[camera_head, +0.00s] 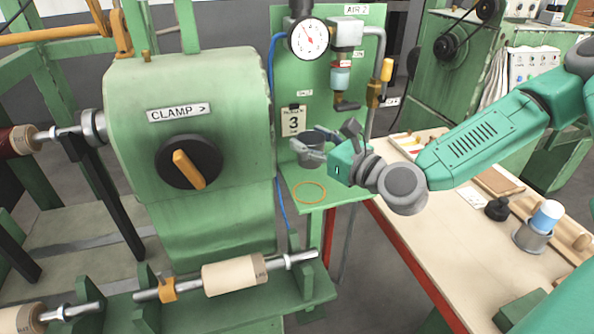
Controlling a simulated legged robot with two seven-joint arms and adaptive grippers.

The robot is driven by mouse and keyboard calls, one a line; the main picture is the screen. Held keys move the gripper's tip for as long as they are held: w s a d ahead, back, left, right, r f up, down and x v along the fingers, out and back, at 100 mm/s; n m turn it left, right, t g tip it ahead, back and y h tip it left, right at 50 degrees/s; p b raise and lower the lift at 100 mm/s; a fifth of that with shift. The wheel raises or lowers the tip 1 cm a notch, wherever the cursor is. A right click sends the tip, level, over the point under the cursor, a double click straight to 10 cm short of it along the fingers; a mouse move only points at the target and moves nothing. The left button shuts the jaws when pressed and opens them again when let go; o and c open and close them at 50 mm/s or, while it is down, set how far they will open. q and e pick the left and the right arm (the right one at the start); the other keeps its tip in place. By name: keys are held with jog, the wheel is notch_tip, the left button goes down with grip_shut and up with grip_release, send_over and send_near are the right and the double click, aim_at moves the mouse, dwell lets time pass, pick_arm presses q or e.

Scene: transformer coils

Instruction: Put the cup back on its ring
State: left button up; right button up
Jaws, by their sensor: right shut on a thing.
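A dark grey cup (309,155) is at the small green shelf under the air panel, partly covered by gripper fingers. My right gripper (322,144) reaches in from the right and is shut on the cup. The orange ring (310,192) is a thin outline on the shelf top (338,190), and nothing stands inside it. The cup is behind and above the ring in the picture, apart from it. I cannot tell whether its base touches the shelf. My left gripper is not in view.
A panel with a pressure gauge (308,39), a filter unit (342,72) and pipes rises behind the shelf. A green clamp housing (230,110) stands close on the left. A workbench (425,232) with a blue-topped cup (546,217) lies to the right.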

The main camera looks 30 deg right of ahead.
jog(key=f, duration=0.3)
jog(key=shift+s+d+f, duration=0.15)
jog(key=shift+d+f, duration=0.05)
jog(key=shift+d, duration=0.1)
jog(key=shift+f, duration=0.35)
jog(key=f, duration=0.1)
jog(key=a+f, duration=0.1)
jog(key=f, duration=0.1)
jog(key=shift+a+f+b, duration=0.1)
jog(key=shift+a+b, duration=0.05)
jog(key=shift+b, duration=0.25)
jog(key=shift+f, duration=0.25)
jog(key=shift+d, duration=0.2)
jog(key=o, duration=0.9)
jog(key=shift+d+f, duration=0.1)
jog(key=shift+d, duration=0.1)
jog(key=shift+c, duration=0.2)
jog(key=o, duration=0.3)
jog(key=shift+d, duration=0.15)
jog(key=shift+a, duration=0.35)
jog(key=shift+s, duration=0.35)
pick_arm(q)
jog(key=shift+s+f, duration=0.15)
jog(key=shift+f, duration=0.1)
pick_arm(e)
jog(key=shift+v, duration=5.5)
